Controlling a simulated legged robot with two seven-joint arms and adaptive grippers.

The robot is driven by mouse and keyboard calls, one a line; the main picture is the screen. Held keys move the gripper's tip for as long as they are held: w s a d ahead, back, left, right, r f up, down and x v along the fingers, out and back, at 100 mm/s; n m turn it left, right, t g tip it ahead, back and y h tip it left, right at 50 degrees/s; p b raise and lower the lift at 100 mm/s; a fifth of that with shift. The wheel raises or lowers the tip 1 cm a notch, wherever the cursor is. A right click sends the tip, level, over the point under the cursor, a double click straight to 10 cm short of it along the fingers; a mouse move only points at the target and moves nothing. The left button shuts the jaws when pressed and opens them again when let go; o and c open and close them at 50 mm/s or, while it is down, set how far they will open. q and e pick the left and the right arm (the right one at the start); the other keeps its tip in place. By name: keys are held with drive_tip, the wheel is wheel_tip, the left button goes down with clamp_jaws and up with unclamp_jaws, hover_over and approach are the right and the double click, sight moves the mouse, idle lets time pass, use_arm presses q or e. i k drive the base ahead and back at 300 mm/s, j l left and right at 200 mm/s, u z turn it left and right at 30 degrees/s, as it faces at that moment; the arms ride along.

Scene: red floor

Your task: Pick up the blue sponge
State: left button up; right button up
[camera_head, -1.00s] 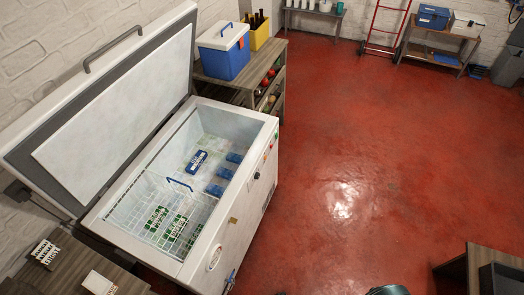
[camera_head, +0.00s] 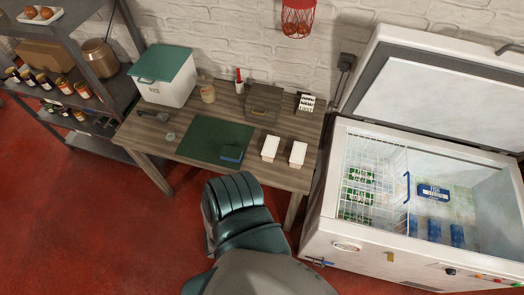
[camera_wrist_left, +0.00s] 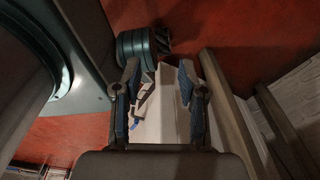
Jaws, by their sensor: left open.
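The blue sponge (camera_head: 231,153) appears as a small dark blue block on the front right corner of a green mat (camera_head: 205,139) on the wooden table. My left gripper (camera_wrist_left: 160,82) shows in the left wrist view, its two fingers apart with nothing held between them. A pale surface lies beyond the fingers; I cannot tell what it is. The sponge cannot be made out in the left wrist view. Neither gripper can be made out in the head view. My right gripper is not seen.
Two white boxes (camera_head: 270,148) stand right of the mat on the table (camera_head: 188,166). Behind are a grey-brown box (camera_head: 263,103), a jar (camera_head: 208,92) and a cooler (camera_head: 163,84). The open freezer (camera_head: 321,231) stands close on the right, a shelf (camera_head: 100,66) on the left.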

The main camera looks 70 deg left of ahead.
sight(228, 153)
drive_tip(key=u, duration=2.7)
drive_tip(key=i+j+z, duration=0.2)
drive_tip(key=j, duration=0.15)
drive_tip(key=i+j+z, duration=0.4)
drive_tip(key=j, duration=0.3)
drive_tip(key=k, duration=0.1)
